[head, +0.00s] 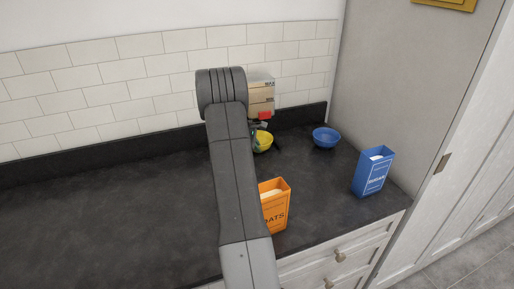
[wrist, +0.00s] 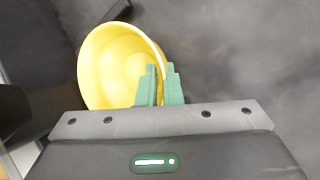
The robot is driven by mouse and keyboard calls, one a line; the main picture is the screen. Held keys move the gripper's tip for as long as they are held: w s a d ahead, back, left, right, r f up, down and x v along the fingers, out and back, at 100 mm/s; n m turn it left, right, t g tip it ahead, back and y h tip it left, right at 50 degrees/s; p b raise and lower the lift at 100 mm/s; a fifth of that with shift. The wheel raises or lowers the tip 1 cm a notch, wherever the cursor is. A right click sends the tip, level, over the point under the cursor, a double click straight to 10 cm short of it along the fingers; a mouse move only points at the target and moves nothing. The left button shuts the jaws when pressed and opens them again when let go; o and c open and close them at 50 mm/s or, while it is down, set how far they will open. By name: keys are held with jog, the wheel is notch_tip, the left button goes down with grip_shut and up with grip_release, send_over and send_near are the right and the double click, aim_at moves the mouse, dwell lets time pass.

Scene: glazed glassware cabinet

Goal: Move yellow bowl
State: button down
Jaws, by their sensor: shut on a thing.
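The yellow bowl (wrist: 122,62) shows large in the wrist view, its open inside facing the camera. My gripper (wrist: 159,82) has green fingers shut on the bowl's rim at its right side, one finger inside and one outside. In the head view the yellow bowl (head: 264,142) is partly hidden behind my arm, near the back of the dark counter. My gripper (head: 256,136) is mostly hidden there too. I cannot tell whether the bowl touches the counter.
A blue bowl (head: 326,137) stands right of the yellow bowl. A blue sugar box (head: 373,172) stands near the counter's right end. An orange oats box (head: 275,206) stands near the front edge, and a beige box (head: 261,95) is at the back. The counter's left (head: 110,205) is clear.

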jog(key=c, duration=1.5)
grip_release()
jog(key=shift+a, duration=0.1)
jog(key=shift+a+r, duration=0.3)
jog(key=shift+r, duration=0.15)
jog(key=p+v, duration=0.1)
jog(key=v, duration=0.1)
jog(key=p+v, duration=0.1)
jog(key=v, duration=0.1)
jog(key=d+p+v, duration=0.1)
jog(key=v, duration=0.1)
jog(key=shift+s+a+r, duration=0.2)
jog(key=shift+s+r, duration=0.2)
